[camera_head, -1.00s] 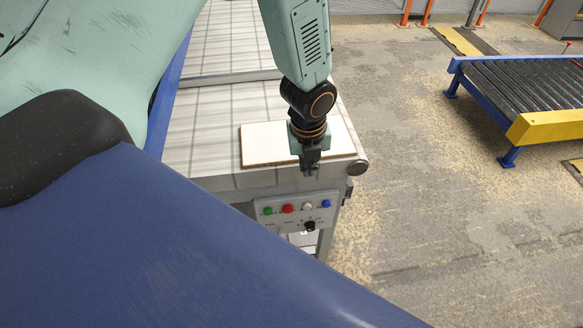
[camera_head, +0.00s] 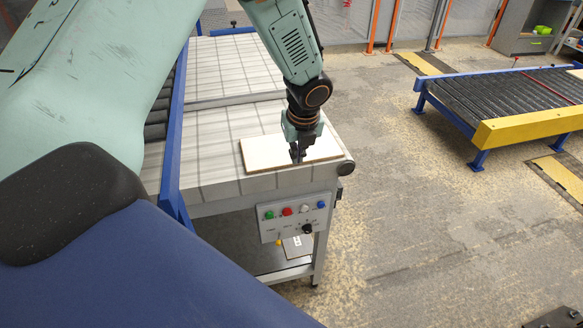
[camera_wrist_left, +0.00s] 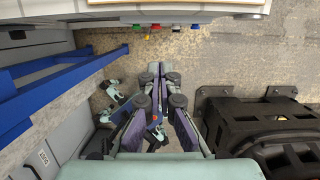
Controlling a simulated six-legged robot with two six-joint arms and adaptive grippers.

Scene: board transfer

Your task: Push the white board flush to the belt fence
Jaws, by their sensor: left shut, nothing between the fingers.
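The white board (camera_head: 268,153) lies flat near the front right end of the pale tiled belt (camera_head: 215,150), its long side roughly along the front edge. A blue fence rail (camera_head: 172,135) runs along the belt's left side, with a clear gap between it and the board. My left gripper (camera_head: 298,158) points down at the board's front part, shut and empty, and hides a little of the board. Whether its tips touch the board I cannot tell. The shut fingers also show in the left wrist view (camera_wrist_left: 160,70). My right gripper is in neither view.
A control panel with coloured buttons (camera_head: 293,216) hangs on the belt's front. A roller conveyor with a yellow end (camera_head: 530,128) stands at the right, across open floor. My own body covers the lower left.

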